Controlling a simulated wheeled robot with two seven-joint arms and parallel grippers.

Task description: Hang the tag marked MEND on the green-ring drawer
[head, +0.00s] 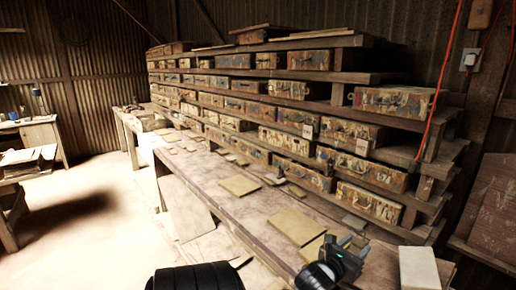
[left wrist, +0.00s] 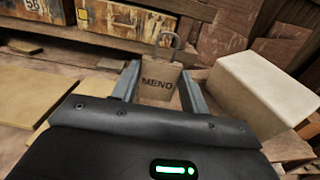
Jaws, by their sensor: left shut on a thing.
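The tag marked MEND (left wrist: 157,84) is a small tan plate with a grey hook on top, upright in the left wrist view. My left gripper (left wrist: 160,86) is shut on it, one finger at each side. In the head view my left gripper (head: 349,250) is low over the bench at the right, and I cannot make out the tag there. Weathered drawers (head: 303,173) fill the rack behind the bench. Several small rings show on them, but I cannot tell which is green. My right gripper is not in view.
The bench (head: 215,180) holds several flat tan tiles (head: 296,226). A pale block (head: 418,268) stands right of my left gripper, also close by in the left wrist view (left wrist: 262,92). An orange cord (head: 441,75) hangs before the rack's right end.

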